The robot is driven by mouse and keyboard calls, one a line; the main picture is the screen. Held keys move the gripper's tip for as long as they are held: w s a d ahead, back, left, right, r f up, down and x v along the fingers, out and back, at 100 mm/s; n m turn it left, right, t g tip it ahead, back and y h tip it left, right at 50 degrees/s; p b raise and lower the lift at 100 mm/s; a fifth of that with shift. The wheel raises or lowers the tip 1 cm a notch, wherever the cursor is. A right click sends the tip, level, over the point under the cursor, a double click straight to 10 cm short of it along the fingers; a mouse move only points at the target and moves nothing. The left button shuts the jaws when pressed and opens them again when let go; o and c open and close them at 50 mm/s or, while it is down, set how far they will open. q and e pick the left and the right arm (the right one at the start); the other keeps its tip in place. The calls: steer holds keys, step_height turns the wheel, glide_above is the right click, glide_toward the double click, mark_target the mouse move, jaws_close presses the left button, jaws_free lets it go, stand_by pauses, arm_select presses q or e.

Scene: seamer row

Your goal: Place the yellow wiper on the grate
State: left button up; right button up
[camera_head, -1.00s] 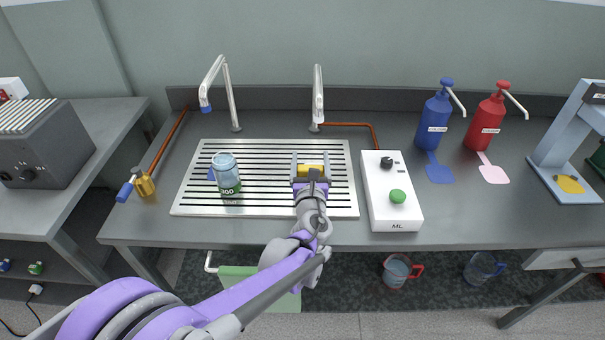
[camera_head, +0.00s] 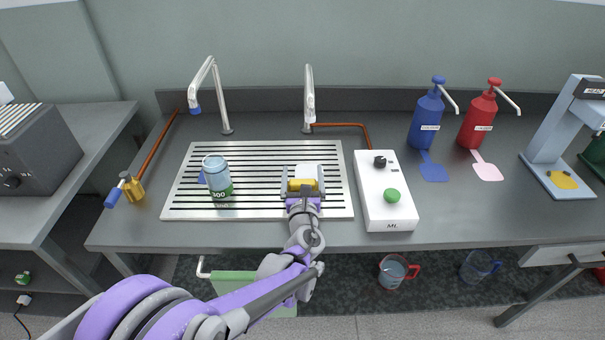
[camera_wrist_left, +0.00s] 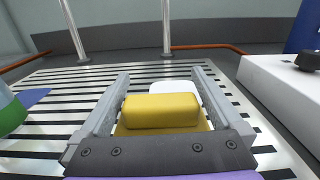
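The yellow wiper (camera_head: 302,186) lies low at the front right part of the slotted metal grate (camera_head: 180,205). My left gripper (camera_head: 304,180) is around it, one finger on each side. The fingers look spread a little wider than the yellow block, which also shows between them in the left wrist view (camera_wrist_left: 160,110). A white rounded piece (camera_wrist_left: 176,88) shows just behind the yellow block; I cannot tell whether it is part of the wiper. The gripper's palm hides the wiper's near underside. My right gripper is not in view.
A blue-and-green can (camera_head: 217,180) stands on the grate's left part. Two taps (camera_head: 222,95) (camera_head: 309,95) rise behind the grate. A white box with a green knob (camera_head: 386,205) stands close on the right. Blue (camera_head: 427,120) and red (camera_head: 478,120) pump bottles stand farther right.

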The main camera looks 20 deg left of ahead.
arm_select(q)
steer(key=shift+r, duration=0.3)
steer(key=v, duration=1.2)
steer(key=shift+f+p, duration=0.1)
steer(key=shift+p, duration=0.3)
steer(key=shift+s, duration=0.1)
stand_by(0.7)
